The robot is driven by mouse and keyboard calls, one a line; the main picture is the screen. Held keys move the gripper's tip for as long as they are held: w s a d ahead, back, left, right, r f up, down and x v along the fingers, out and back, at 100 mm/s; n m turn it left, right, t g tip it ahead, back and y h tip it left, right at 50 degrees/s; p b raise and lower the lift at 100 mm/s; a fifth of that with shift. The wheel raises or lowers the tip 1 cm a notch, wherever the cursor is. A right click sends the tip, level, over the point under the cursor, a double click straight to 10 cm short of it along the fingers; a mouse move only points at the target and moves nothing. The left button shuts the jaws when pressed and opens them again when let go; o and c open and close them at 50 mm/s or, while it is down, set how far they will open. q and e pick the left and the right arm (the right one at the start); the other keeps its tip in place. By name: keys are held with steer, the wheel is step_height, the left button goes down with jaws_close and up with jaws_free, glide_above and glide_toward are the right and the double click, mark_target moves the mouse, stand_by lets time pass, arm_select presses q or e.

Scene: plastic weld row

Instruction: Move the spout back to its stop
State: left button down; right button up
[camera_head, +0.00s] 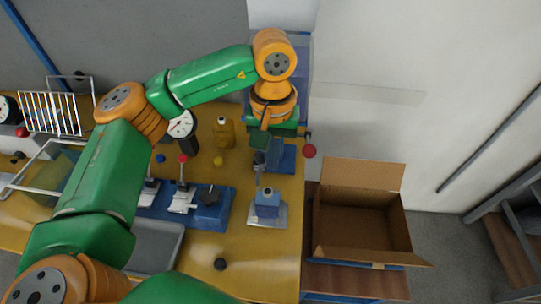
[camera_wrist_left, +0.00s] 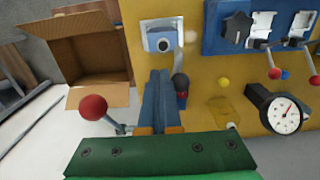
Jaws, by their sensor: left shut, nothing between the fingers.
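The dark, narrow piece that looks like the spout (camera_wrist_left: 181,84) stands above the yellow bench in the left wrist view, with a red mark near its lower end. My right gripper is out of view.
A red-knobbed lever (camera_wrist_left: 93,107) sticks out beside my gripper. A small blue-topped block on a pale plate (camera_head: 267,208) stands in front. Blue fixtures with toggle clamps (camera_head: 212,212), a dial gauge (camera_head: 181,126) and a yellow bottle (camera_head: 224,133) are left. An open carton (camera_head: 360,215) stands right.

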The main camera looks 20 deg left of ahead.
arm_select(q)
steer(key=shift+s+a+b, duration=0.2)
steer(key=shift+a+b, duration=0.1)
steer(key=shift+a, duration=0.55)
stand_by(0.3)
steer(key=shift+a, duration=0.1)
